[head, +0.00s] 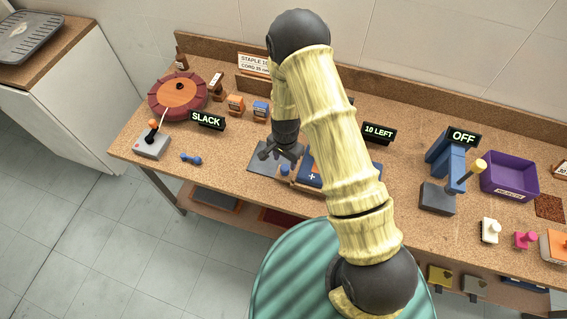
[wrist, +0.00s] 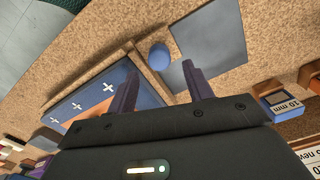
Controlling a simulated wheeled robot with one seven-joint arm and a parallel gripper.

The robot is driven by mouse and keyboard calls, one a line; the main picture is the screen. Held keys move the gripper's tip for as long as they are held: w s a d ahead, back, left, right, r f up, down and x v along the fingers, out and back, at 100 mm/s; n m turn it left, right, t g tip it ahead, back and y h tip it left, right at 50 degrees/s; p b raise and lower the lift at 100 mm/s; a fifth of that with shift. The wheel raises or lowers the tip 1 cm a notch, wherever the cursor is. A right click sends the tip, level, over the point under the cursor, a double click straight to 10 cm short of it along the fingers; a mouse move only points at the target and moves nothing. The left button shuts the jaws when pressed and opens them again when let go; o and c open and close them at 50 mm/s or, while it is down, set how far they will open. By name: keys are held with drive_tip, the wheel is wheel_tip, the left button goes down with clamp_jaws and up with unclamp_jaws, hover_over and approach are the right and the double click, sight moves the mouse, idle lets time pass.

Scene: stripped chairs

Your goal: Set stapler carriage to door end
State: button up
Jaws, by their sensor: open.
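No part in view is labelled as the stapler carriage, and I cannot tell for sure which it is. A blue round knob (head: 285,169) stands on the bench beside a blue board with white plus marks (head: 312,177) and a flat grey plate (head: 259,161). In the wrist view the knob (wrist: 158,57) sits between the board (wrist: 95,98) and the plate (wrist: 215,45). My gripper (head: 280,154) is open and empty over this spot. In the wrist view its fingers (wrist: 160,82) point toward the knob, which is beyond their tips. My arm hides part of the board.
A blue machine (head: 447,158) with a yellow-tipped lever and an OFF sign (head: 463,137) stands right, beside a purple bin (head: 510,175). A red reel (head: 178,96), a SLACK sign (head: 206,120) and a grey joystick box (head: 152,146) are left. A green stool seat (head: 285,270) stands in front.

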sight(285, 167)
drive_tip(key=shift+f+p, duration=0.5)
drive_tip(key=shift+f, duration=1.5)
